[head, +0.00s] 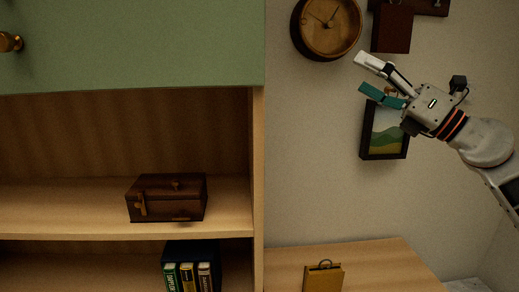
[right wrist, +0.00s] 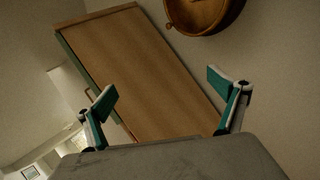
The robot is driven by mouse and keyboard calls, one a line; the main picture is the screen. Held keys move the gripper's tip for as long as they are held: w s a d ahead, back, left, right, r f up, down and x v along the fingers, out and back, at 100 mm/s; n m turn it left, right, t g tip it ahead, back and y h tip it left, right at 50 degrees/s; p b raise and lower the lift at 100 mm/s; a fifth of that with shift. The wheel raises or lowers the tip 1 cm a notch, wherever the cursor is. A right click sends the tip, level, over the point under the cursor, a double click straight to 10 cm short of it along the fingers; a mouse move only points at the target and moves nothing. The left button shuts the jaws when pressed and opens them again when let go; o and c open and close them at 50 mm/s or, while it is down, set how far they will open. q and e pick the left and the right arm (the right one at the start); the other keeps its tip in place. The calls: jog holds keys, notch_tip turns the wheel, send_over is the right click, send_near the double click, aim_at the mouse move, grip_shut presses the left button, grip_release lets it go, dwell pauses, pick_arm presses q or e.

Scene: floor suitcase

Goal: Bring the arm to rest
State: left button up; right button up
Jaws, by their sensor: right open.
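My right gripper (head: 364,76) is raised in front of the wall at the upper right of the head view. It is open and empty, with its fingers pointing left. In the right wrist view its two teal-padded fingers (right wrist: 170,95) stand wide apart with nothing between them. Beyond them is the wooden side of the cabinet (right wrist: 145,65). My left gripper is in neither view. A dark brown suitcase-like box (head: 167,198) sits on the cabinet shelf in the head view.
A round clock (head: 326,27) and a framed picture (head: 387,133) hang on the wall close to my right gripper. Several books (head: 187,277) stand on the lower shelf. A small tan case (head: 323,278) stands on a wooden surface (head: 385,262). A green cabinet front (head: 130,45) is at upper left.

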jog(key=s+d+f+m+t+h, duration=0.15)
jog(key=d+f+m+h, duration=0.25)
jog(key=f+m+h, duration=0.5)
jog(key=s+d+f+m+t+h, duration=0.1)
jog(key=s+d+f+m+h, duration=0.4)
jog(key=f+m, duration=0.75)
jog(key=d+f+m+t+h, duration=0.2)
jog(key=d+f+m+h, duration=0.2)
jog(key=f+m+h, duration=0.7)
jog(key=s+d+f+g+y, duration=0.15)
jog(key=s+f+g, duration=0.45)
jog(key=s+f, duration=0.7)
jog(key=s+f+g+y, duration=0.2)
jog(key=s+f+g, duration=0.4)
jog(key=s+f, duration=0.7)
jog(key=w+a+f+m+t+y, duration=0.1)
jog(key=a+f+t+y, duration=0.1)
jog(key=a+f, duration=0.5)
jog(key=w+a+f+m+t+y, duration=0.1)
jog(key=a+f+y, duration=0.3)
jog(key=a+f, duration=0.4)
notch_tip(320, 180, down, 2)
jog(key=shift+w+f+m+t, duration=0.15)
jog(key=shift+w+m+t, duration=0.2)
jog(key=shift+w+m, duration=0.4)
jog(key=shift+y, duration=0.25)
